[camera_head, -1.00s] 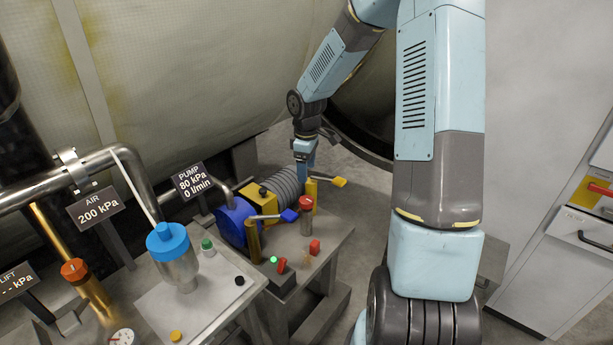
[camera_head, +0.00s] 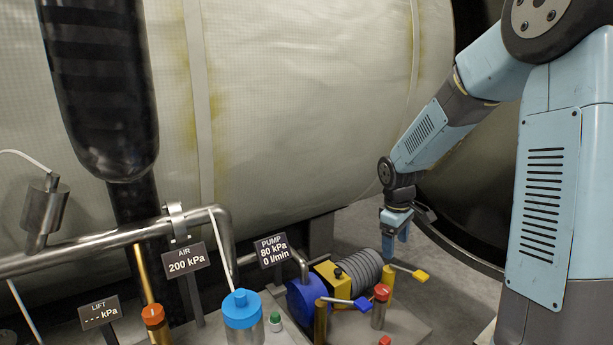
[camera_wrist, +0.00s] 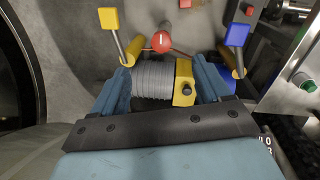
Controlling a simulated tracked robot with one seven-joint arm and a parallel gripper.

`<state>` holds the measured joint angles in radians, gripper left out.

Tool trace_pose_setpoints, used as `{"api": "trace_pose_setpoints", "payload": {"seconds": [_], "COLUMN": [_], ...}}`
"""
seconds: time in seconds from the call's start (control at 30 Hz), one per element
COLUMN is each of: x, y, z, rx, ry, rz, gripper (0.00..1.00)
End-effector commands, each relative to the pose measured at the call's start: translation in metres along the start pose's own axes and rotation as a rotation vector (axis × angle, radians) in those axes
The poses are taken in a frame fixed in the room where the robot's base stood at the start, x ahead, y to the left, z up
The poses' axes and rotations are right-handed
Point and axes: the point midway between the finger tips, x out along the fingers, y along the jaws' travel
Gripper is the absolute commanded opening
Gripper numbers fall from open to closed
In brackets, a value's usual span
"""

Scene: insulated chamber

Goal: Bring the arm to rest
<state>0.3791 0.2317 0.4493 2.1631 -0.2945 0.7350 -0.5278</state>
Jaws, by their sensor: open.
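My gripper (camera_head: 397,222) hangs at the end of my blue and grey arm, above the far right end of the pump bench in the head view. In the wrist view my gripper (camera_wrist: 162,85) is open, its two blue fingers apart. The grey ribbed pump cylinder (camera_wrist: 154,80) shows between and beyond the fingers, with nothing held. I cannot tell the exact gap between the fingers and the pump.
Near the gripper are a yellow-handled lever (camera_head: 420,275), a blue-handled lever (camera_head: 361,303) and a red-topped valve (camera_head: 381,293). The blue pump motor (camera_head: 302,298) adjoins the yellow block (camera_head: 333,276). A large pale tank (camera_head: 300,110) fills the background. A blue-capped cylinder (camera_head: 242,312) stands nearer.

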Motion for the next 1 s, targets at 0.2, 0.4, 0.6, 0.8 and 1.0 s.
{"api": "trace_pose_setpoints", "payload": {"seconds": [0.2,0.4,0.6,0.8,1.0], "x": [-0.044,-0.080,-0.112,-0.141,-0.164], "y": [-0.016,-0.033,-0.053,-0.075,-0.098], "z": [0.020,0.040,0.061,0.084,0.107], "rx": [0.105,0.206,0.308,0.411,0.512], "ry": [0.010,0.034,0.072,0.126,0.189], "rz": [0.064,0.108,0.143,0.167,0.175], "gripper": [0.77,0.77,0.77,0.77,0.77]}}
